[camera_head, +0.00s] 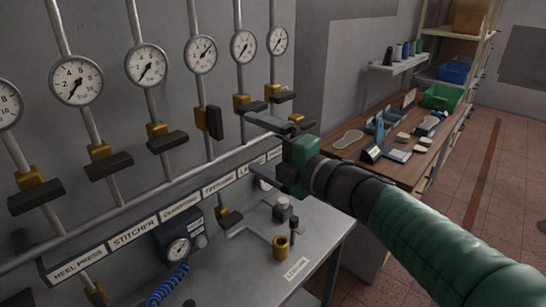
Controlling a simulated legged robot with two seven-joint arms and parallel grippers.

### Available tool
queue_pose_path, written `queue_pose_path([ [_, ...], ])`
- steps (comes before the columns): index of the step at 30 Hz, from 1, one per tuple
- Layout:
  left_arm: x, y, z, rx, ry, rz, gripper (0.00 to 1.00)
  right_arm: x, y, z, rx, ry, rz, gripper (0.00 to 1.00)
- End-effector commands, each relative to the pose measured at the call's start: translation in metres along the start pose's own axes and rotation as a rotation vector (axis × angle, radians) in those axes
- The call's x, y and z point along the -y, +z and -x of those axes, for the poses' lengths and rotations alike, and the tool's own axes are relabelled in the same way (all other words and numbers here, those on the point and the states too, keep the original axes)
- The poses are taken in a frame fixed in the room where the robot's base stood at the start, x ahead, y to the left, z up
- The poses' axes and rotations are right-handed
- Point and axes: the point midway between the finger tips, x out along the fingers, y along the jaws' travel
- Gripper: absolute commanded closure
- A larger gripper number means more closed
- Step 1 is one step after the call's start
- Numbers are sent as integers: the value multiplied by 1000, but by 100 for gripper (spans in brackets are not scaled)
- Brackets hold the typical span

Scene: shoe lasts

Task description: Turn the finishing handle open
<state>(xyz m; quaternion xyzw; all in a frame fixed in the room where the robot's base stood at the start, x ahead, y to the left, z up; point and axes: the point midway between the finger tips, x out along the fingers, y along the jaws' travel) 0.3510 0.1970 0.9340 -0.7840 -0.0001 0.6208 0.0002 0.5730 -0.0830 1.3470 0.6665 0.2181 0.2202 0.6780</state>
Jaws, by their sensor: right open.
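A row of valves with brass bodies and dark bar handles runs along pipes on the grey wall. The finishing handle (215,122) is on the fourth pipe from the left, above a label (219,185) that seems to read FINISHING. Its bar stands upright, along its pipe. The neighbouring cementing handle (167,141) and the handle to the right (250,106) lie across their pipes. My right gripper (257,146) is open and empty, to the right of and a little below the finishing handle, apart from it. My left gripper is not in view.
Round gauges, such as the fourth gauge (201,55), sit above the handles. A grey bench (255,262) with a brass cup (281,248) stands below. A wooden table (400,170) with shoe parts and a green bin (441,96) is at right. Floor is open at far right.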

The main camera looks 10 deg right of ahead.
Motion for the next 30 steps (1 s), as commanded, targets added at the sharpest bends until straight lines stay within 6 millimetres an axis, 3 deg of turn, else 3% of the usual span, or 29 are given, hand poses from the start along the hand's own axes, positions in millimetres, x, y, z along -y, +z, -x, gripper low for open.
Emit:
queue_pose_path([
  [3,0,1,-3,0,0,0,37,1,1,26,3,0,0,5],
  [7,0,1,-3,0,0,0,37,1,1,41,1,-1,-1,5],
  [17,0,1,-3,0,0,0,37,1,1,44,1,-2,-4,5],
  [20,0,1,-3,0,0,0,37,15,13,42,60,-11,-85,5],
  [23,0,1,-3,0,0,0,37,60,46,42,237,-49,-328,5],
  [26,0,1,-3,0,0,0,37,140,76,60,486,-130,-654,5],
  [27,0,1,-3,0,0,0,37,174,81,73,588,-170,-781,5],
  [30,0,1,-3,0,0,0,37,258,75,112,832,-280,-1067,5],
])
